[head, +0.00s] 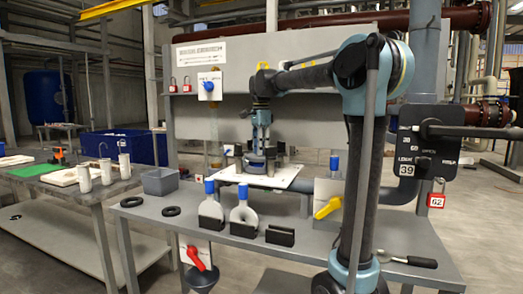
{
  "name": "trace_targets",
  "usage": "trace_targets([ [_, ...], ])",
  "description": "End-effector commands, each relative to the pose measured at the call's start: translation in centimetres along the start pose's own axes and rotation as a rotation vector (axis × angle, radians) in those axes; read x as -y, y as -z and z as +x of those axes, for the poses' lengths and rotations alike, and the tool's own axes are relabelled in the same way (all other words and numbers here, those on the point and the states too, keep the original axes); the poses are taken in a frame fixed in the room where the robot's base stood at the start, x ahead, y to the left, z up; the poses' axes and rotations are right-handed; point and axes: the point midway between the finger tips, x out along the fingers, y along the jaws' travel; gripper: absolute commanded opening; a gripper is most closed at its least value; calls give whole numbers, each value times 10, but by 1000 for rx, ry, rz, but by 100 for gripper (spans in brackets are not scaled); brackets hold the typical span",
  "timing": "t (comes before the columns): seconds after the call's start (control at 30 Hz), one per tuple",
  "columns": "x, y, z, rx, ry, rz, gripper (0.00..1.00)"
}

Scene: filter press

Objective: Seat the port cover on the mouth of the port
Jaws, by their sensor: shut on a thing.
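My gripper (261,143) points straight down over a white plate (283,181) at the back of the grey bench. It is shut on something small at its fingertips. I take this to be the port cover, but it is too small and too hidden by the fingers to make out. A blue-grey round body (256,165), which looks like the port, stands on the plate directly below the fingers. Its mouth is hidden, and I cannot tell whether the cover touches it. Dark short posts (238,152) stand around it.
On the bench (330,240) are two blue-topped paddles (210,207) in black holders, an empty black holder (280,236), black rings (172,211) and a grey bin (160,181). A yellow-handled valve (327,208) stands right of the plate. A grey panel (215,125) rises behind.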

Motion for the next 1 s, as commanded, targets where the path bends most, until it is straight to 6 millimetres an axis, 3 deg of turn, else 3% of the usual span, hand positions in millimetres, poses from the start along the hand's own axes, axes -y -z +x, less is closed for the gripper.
trace_targets([
  [0.5,0,0,8,0,0,0,0],
  [0.53,0,0,8,0,0,0,34],
  [0.6,0,0,8,0,0,0,49],
  [1.0,0,0,6,0,0,-1,50],
])
